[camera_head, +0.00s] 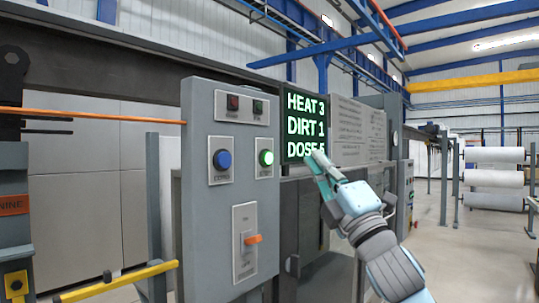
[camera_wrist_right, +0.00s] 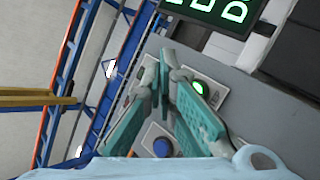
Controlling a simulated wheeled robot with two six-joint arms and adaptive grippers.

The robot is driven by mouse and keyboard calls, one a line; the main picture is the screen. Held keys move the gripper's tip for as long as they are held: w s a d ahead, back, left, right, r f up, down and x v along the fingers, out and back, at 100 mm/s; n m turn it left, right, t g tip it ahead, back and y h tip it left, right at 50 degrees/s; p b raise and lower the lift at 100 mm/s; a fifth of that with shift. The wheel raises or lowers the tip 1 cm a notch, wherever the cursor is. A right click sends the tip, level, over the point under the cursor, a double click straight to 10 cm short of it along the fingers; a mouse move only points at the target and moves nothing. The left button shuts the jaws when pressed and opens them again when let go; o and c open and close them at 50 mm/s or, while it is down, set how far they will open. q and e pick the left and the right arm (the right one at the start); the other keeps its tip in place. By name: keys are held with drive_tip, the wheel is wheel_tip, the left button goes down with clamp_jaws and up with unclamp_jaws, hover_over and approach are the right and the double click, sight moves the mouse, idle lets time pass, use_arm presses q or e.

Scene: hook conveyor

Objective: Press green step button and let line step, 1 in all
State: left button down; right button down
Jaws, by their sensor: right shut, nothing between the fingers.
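The green step button (camera_head: 266,157) is round and bright on the front of a grey control panel (camera_head: 200,255), right of a round blue button (camera_head: 222,160). In the right wrist view the green button (camera_wrist_right: 198,87) shows just beyond my fingertips, with the blue button (camera_wrist_right: 163,147) lower down. My right gripper (camera_head: 318,157) is shut and empty, its fingertips right of the panel and apart from the green button in the head view. In the right wrist view its teal fingers (camera_wrist_right: 168,75) meet near the tips. The left gripper is out of view.
A display (camera_head: 305,127) behind the panel reads HEAT 3, DIRT 1 and a partly covered DOSE line. A yellow rail (camera_head: 118,283) is at lower left.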

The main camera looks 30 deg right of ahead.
sight(268, 158)
drive_tip(key=w+a+p, duration=0.2)
drive_tip(key=w+p, duration=0.3)
drive_tip(key=w, duration=0.2)
drive_tip(key=shift+p, duration=0.35)
drive_tip(key=shift+w+a, duration=0.1)
drive_tip(key=shift+w, duration=0.05)
idle(0.8)
drive_tip(key=shift+w+a+p, duration=0.1)
drive_tip(key=shift+w+p, duration=0.3)
drive_tip(key=shift+p, duration=0.1)
